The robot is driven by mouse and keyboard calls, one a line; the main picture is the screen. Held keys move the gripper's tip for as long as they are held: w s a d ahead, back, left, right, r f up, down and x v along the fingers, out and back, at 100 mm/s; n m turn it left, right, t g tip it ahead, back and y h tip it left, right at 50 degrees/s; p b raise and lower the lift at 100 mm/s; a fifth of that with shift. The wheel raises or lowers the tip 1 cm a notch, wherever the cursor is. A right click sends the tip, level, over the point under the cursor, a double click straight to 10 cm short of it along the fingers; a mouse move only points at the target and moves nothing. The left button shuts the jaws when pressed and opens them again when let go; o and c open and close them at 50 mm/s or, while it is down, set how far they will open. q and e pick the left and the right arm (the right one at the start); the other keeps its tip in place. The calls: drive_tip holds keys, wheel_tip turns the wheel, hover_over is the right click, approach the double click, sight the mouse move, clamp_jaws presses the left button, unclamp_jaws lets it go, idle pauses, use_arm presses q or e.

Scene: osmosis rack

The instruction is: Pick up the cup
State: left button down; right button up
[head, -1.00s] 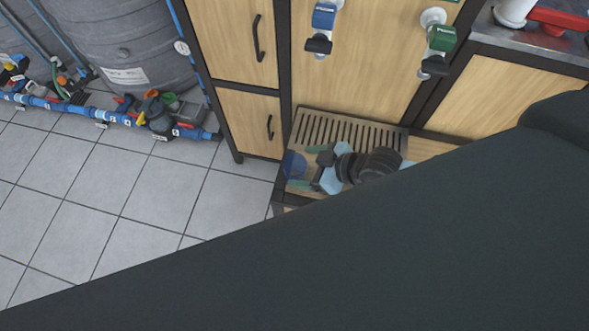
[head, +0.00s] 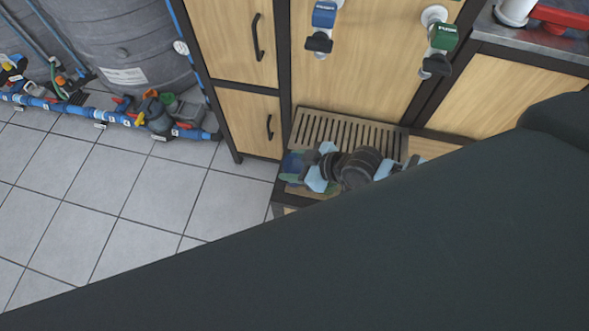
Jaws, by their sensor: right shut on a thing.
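A small dark-blue cup (head: 291,165) is at the left end of the slatted drip tray (head: 352,127), low in front of the wooden cabinet. My right gripper (head: 294,167) is at the cup, with its greenish fingers shut on it. The fingers and wrist cover part of the cup, and I cannot tell whether it still touches the surface below. My left gripper is not in view.
A blue-handled tap (head: 321,25) and a green-handled tap (head: 440,45) are on the cabinet front above the tray. Blue piping (head: 75,111) and a grey tank (head: 125,45) stand at left. The tiled floor at left is clear. My dark arm hides the lower right.

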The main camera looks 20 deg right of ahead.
wheel_tip(320, 180, up, 9)
drive_tip(key=p, duration=0.2)
wheel_tip(320, 180, up, 10)
drive_tip(key=m+t+h, duration=0.2)
drive_tip(key=m, duration=0.1)
hover_over(299, 169)
drive_tip(key=s+d+r+m+t+h, duration=0.1)
drive_tip(key=d+r+m+h, duration=0.4)
drive_tip(key=r, duration=0.4)
drive_tip(key=shift+s+d+m, duration=0.3)
drive_tip(key=shift+d+m, duration=0.2)
drive_tip(key=shift+d, duration=0.3)
drive_tip(key=shift+s, duration=0.1)
